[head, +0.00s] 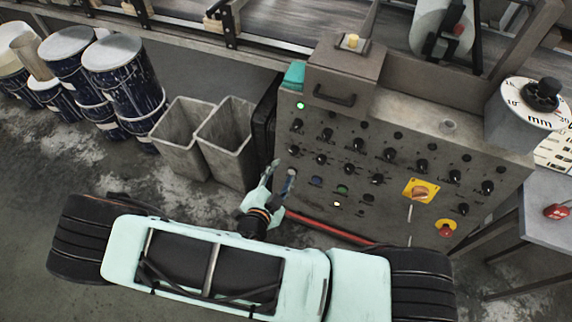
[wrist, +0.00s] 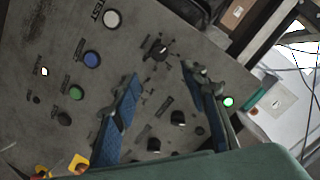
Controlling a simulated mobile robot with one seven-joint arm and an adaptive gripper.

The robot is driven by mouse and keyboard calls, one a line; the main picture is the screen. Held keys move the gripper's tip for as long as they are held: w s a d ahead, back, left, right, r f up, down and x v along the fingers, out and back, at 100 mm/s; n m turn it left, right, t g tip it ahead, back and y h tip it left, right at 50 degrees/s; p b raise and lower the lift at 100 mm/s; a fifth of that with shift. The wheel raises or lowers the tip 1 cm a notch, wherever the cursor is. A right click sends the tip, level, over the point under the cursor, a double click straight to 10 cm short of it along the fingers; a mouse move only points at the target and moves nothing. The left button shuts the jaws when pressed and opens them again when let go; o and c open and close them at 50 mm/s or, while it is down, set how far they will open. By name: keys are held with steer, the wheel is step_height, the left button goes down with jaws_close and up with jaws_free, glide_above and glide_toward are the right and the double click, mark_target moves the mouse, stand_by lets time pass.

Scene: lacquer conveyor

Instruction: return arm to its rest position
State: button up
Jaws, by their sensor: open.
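My gripper (head: 281,172) is in front of the lower left part of the grey control panel (head: 330,140) in the head view. Its two fingers are spread, with nothing between them. In the wrist view my gripper (wrist: 160,72) shows blue-padded fingers apart, with the panel face (wrist: 60,20) behind them. A black knob (wrist: 158,48) appears near the gap between the fingertips. I cannot tell whether either finger touches the panel. The upper arm is mostly hidden behind my own body in the head view.
A white button (wrist: 112,18), a blue button (wrist: 92,59) and a green button (wrist: 76,92) sit on the panel. Two grey bins (head: 225,140) stand left of it, with several blue drums (head: 120,75) beyond. A conveyor (head: 190,25) runs behind. A red bar (head: 330,228) lies low in front.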

steer(key=shift+s+a+r, duration=0.1)
steer(key=shift+s+r, duration=0.1)
steer(key=shift+s, duration=0.35)
